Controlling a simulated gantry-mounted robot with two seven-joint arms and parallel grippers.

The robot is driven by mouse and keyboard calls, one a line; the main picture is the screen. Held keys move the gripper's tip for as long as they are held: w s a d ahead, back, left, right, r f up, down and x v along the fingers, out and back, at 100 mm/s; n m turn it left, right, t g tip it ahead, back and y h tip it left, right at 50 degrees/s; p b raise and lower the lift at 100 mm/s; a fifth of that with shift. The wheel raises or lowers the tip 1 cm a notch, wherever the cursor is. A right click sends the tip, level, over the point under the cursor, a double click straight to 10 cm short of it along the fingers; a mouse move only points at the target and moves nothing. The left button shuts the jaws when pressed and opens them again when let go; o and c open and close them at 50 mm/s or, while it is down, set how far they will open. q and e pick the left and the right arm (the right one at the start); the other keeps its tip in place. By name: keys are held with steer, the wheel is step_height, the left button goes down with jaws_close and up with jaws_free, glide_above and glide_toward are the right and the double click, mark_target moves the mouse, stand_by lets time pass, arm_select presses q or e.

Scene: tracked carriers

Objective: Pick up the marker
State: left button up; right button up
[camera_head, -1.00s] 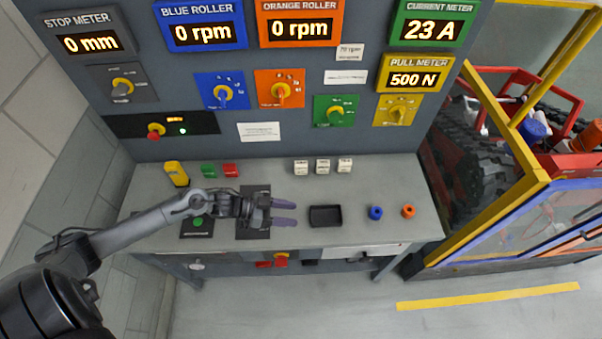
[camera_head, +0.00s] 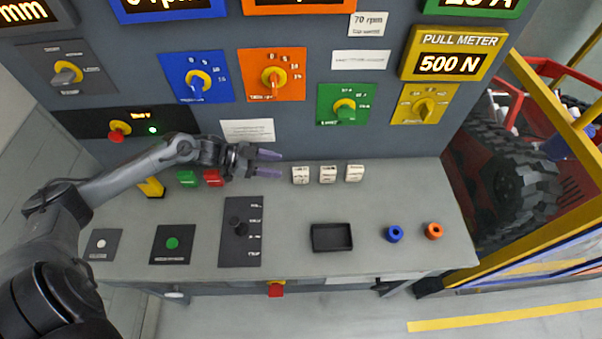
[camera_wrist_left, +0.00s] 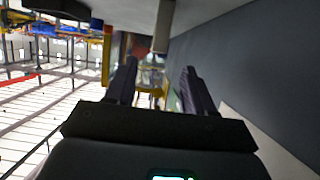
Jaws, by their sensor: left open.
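No object is plainly recognisable as a marker. The closest small items to my left gripper (camera_head: 278,165) are white labelled blocks in a row at the back of the bench: a left one (camera_head: 300,174), a middle one (camera_head: 328,173) and a right one (camera_head: 354,172). My left gripper is open and empty, just left of the left block, its fingers pointing right. In the left wrist view, a grey block-like shape (camera_wrist_left: 163,27) shows ahead between the two spread fingers. My right gripper is not in view.
A red block (camera_head: 213,177) and a green block (camera_head: 187,178) lie behind my wrist. A black tray (camera_head: 331,237), a blue ring (camera_head: 394,234) and an orange ring (camera_head: 434,231) are on the bench (camera_head: 300,269). A black lever (camera_head: 237,226) stands up. The knob panel rises behind.

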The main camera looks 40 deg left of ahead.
mark_target(300, 169)
arm_select(q)
steer(key=b+x, duration=0.1)
steer(key=x, duration=0.4)
steer(key=shift+w+d+f, duration=0.2)
steer(key=shift+d+f, duration=0.05)
steer(key=shift+r+x, duration=0.2)
steer(key=shift+x, duration=1.1)
steer(key=shift+r+x, duration=0.2)
steer(key=shift+x, duration=1.1)
steer(key=shift+d, duration=0.1)
steer(key=shift+c, duration=0.4)
jaws_close()
